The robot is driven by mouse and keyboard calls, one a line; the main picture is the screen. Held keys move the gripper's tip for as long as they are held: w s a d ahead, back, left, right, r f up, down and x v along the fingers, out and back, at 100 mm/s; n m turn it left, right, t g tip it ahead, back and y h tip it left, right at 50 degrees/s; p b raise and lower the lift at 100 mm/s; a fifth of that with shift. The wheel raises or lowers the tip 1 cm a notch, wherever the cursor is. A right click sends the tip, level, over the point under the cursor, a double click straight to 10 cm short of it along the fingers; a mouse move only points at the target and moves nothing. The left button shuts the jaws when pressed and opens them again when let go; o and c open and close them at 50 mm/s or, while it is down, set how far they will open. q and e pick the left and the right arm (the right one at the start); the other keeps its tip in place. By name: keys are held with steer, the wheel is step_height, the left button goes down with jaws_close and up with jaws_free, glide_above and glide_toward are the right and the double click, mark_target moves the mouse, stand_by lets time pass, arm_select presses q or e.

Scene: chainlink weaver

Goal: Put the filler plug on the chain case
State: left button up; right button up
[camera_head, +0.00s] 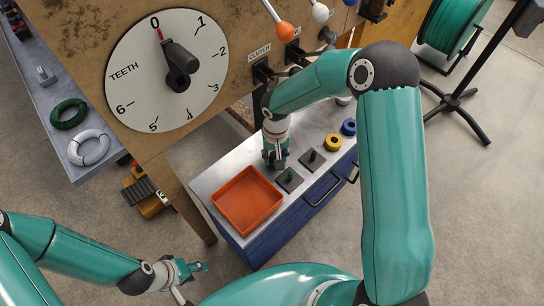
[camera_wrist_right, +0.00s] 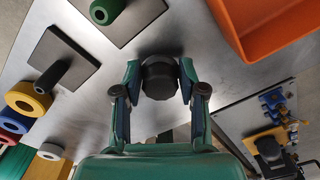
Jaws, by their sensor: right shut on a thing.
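My right gripper (camera_head: 276,163) is low over the metal-topped bench, between the orange tray and the dark square plates. In the right wrist view, the right gripper (camera_wrist_right: 160,88) has its fingers on both sides of a dark, round, ribbed plug (camera_wrist_right: 160,74), which looks like the filler plug, and is shut on it. Its underside is hidden, so I cannot tell whether it touches the bench. My left gripper (camera_head: 195,279) is at the lower left, away from the bench, with its fingers apart and empty. I cannot tell which part is the chain case; a brown weathered housing (camera_head: 95,100) bears the TEETH dial.
The orange tray (camera_head: 248,200) stands left of the right gripper. Two dark plates with a green-collared post (camera_head: 289,179) and a black post (camera_head: 312,158) are to its right, then yellow (camera_head: 334,142) and blue (camera_head: 349,127) rings. Levers project from the housing behind the right arm.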

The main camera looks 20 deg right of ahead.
steer(key=o, duration=0.7)
steer(key=shift+f, duration=0.1)
steer(key=o, duration=0.4)
steer(key=shift+o, duration=0.2)
steer(key=shift+r, duration=0.2)
